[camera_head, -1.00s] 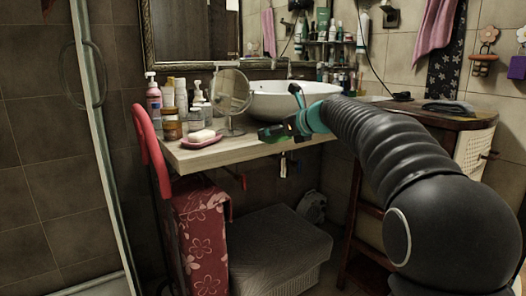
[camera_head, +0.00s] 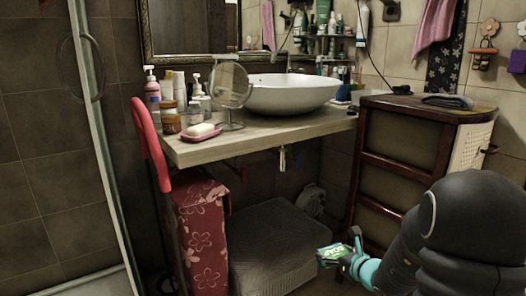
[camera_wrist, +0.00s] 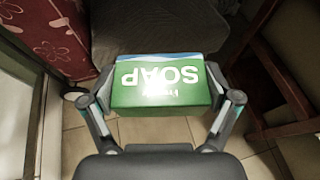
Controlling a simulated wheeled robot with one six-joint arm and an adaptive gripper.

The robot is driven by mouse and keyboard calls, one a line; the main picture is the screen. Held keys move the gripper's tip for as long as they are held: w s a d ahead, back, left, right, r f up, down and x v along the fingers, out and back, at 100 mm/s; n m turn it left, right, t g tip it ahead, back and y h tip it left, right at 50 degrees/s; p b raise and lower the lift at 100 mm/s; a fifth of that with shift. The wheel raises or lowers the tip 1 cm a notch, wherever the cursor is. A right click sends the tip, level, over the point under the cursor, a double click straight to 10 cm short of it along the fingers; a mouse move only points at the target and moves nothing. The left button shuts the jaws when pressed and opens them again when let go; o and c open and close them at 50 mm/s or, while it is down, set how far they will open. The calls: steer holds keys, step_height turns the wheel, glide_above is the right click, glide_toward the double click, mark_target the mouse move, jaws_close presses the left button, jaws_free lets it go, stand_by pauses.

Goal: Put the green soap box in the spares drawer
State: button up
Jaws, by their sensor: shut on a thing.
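The green soap box (camera_wrist: 162,98) is held between the two fingers of my gripper (camera_wrist: 160,92) in the wrist view. Its "SOAP" lettering appears upside down there. In the head view the box (camera_head: 331,254) shows small at the lower middle, with my gripper (camera_head: 345,258) shut on it. It is held low, in front of the dark wooden cabinet (camera_head: 401,150) and to the right of the grey hamper (camera_head: 275,250). The cabinet has several dark-framed front panels stacked one above another. Which of them is the spares drawer I cannot tell, and my arm covers its lower right part.
A wooden counter (camera_head: 262,140) carries a white basin (camera_head: 292,95), a round mirror, bottles and a pink soap dish (camera_head: 202,135). Tiled floor shows below the gripper.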

steer(key=shift+s+d+f+m+h, duration=0.3)
steer(key=shift+s+d+f, duration=0.4)
steer(key=shift+s+f, duration=0.3)
steer(key=w+a+r+n+g+y+p, duration=0.1)
steer(key=w+a+r, duration=0.25)
steer(key=r, duration=0.35)
steer(key=w+a+r+n+y, duration=0.25)
steer(key=w+r, duration=0.25)
steer(key=r, duration=0.3)
steer(key=w+a+r+n+g+y+p, duration=0.1)
steer(key=w+a+r, duration=0.3)
steer(key=r, duration=0.3)
steer(key=w+a+r+m+h+p, duration=0.1)
steer(key=a+r, duration=0.2)
steer(key=r, duration=1)
steer(key=w+a+r, duration=0.2)
steer(key=a+r, duration=0.1)
steer(key=r, duration=0.9)
glide_above(249, 135)
steer(key=shift+t, duration=0.3)
step_height(249, 135, down, 6)
steer(key=shift+f+b, duration=0.2)
steer(key=shift+b, duration=0.1)
steer(key=shift+f+b, duration=0.85)
steer(key=shift+f, duration=1.15)
